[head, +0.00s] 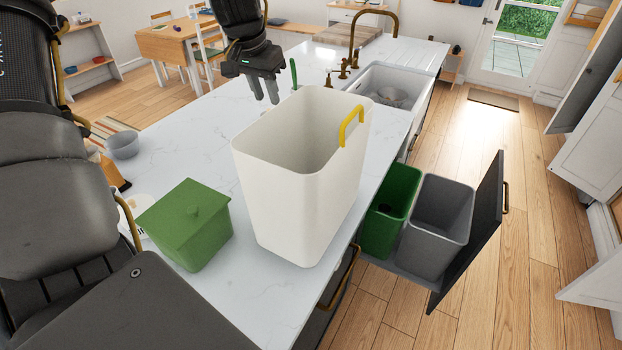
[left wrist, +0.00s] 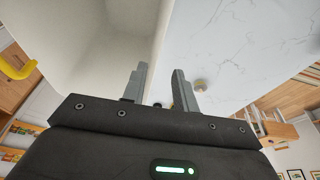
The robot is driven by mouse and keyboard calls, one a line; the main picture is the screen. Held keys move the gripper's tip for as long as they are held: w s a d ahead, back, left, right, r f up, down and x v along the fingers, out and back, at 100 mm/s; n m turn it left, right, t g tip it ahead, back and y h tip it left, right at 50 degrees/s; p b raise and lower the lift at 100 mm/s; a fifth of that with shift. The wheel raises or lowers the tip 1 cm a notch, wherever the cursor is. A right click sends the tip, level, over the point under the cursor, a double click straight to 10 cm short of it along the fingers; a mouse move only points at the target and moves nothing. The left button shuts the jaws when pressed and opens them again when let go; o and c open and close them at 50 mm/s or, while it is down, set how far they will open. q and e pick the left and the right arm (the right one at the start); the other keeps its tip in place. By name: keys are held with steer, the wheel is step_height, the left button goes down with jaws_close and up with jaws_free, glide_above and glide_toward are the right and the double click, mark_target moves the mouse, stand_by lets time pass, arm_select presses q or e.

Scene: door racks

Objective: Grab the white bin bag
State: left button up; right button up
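A tall white open-topped bin (head: 290,195) with a yellow handle (head: 351,126) on its right rim stands upright on the counter. I see no separate bag; the bin looks empty. My left gripper (head: 263,98) is open and empty, pointing down just beyond the bin's far left rim. In the left wrist view, the white bin (left wrist: 80,45) fills the upper left, and its rim edge runs toward the gap between the open fingers (left wrist: 160,85). I cannot tell whether the rim is between the fingers or farther off. My right gripper is not in view.
A green lidded box (head: 188,235) stands left of the bin on the marble counter (head: 200,300). A grey bowl (head: 122,145) is farther left. A pulled-out drawer holds a green bin (head: 385,225) and a grey bin (head: 436,225). A sink (head: 420,95) and brass tap (head: 385,14) lie behind.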

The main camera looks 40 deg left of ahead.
mark_target(274, 115)
arm_select(q)
steer(key=p+x, duration=0.1)
steer(key=x, duration=0.1)
steer(key=p+x, duration=0.1)
steer(key=shift+s+d+f+p, duration=0.1)
steer(key=shift+d+f+p, duration=0.15)
steer(key=shift+p, duration=0.1)
steer(key=p+x, duration=0.1)
steer(key=x, duration=0.2)
steer(key=shift+w+a+f, duration=0.1)
steer(key=shift+w, duration=0.1)
steer(key=shift+f, duration=0.15)
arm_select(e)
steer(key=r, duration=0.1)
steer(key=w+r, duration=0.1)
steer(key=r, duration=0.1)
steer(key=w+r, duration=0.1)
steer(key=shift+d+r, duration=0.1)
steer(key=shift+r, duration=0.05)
arm_select(q)
steer(key=shift+s, duration=0.1)
jaws_close()
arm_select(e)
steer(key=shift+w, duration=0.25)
